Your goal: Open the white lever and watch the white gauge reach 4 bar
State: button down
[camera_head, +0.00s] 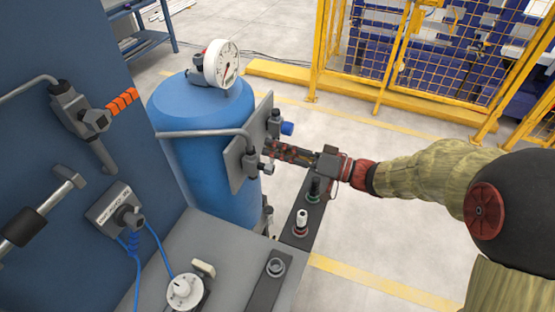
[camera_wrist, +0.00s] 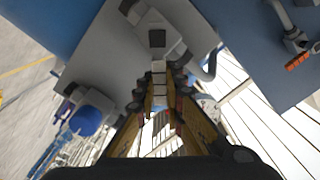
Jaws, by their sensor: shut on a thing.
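My gripper (camera_head: 268,149) reaches in from the right to a valve on the grey plate (camera_head: 243,160) at the tank's side. In the wrist view, my gripper (camera_wrist: 158,88) has its fingers on both sides of a pale segmented lever (camera_wrist: 158,68) below a grey valve body (camera_wrist: 155,32). It is shut on this lever. In the head view my fingers hide most of the lever.
A blue-capped fitting (camera_head: 287,128) sits beside my gripper, and shows large in the wrist view (camera_wrist: 85,118). Below stand a dark rail with push buttons (camera_head: 301,222) and a grey cabinet top with a white knob (camera_head: 184,290). A yellow fence (camera_head: 395,60) stands behind.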

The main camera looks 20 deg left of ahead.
aim_at(270, 165)
jog(key=n, duration=0.1)
jog(key=s+n, duration=0.1)
jog(key=n, duration=0.1)
jog(key=shift+s+r, duration=0.2)
jog(key=shift+r, duration=0.2)
jog(key=n, duration=0.1)
jog(key=s+n, duration=0.1)
jog(key=n, duration=0.1)
jog(key=shift+s+a+r+n, duration=0.1)
jog(key=shift+s+r+n, duration=0.1)
jog(key=shift+s+n, duration=0.55)
jog(key=shift+n, duration=0.75)
jog(key=c, duration=2)
grip_release()
jog(key=shift+r, duration=0.1)
jog(key=shift+o, duration=0.8)
jog(key=d, duration=1.2)
jog(key=shift+s, duration=0.45)
